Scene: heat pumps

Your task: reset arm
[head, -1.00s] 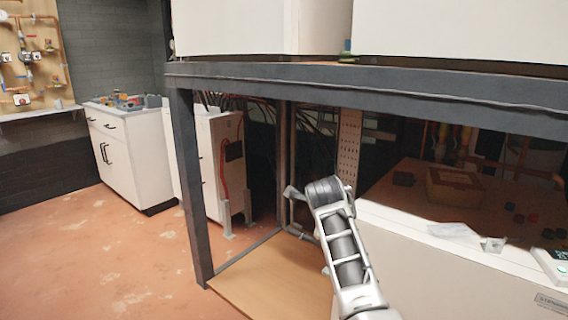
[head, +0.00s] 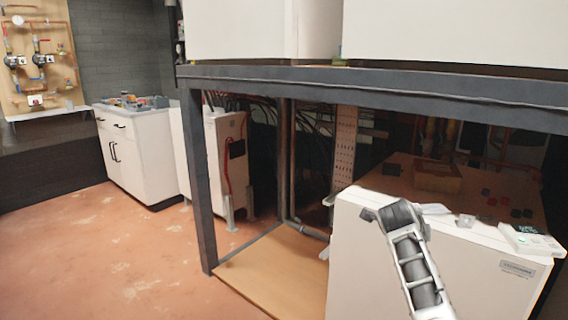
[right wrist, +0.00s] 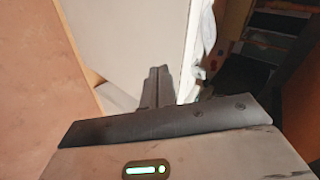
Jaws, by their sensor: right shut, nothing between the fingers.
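My right arm comes in from the lower right of the head view, in front of the white box-shaped unit. Its gripper (head: 367,214) points to the left near the unit's top left edge; its fingers are small there. In the right wrist view the two dark fingers (right wrist: 158,78) are together, with nothing between them. They lie in front of a pale panel (right wrist: 130,45); I cannot tell whether they touch it. My left gripper is not in view.
The white unit (head: 350,270) carries a small control box (head: 531,240) on top. A dark metal frame (head: 198,180) stands over a wooden board (head: 270,270). A white cabinet (head: 135,160) is at the left. The reddish floor (head: 110,260) at the left is clear.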

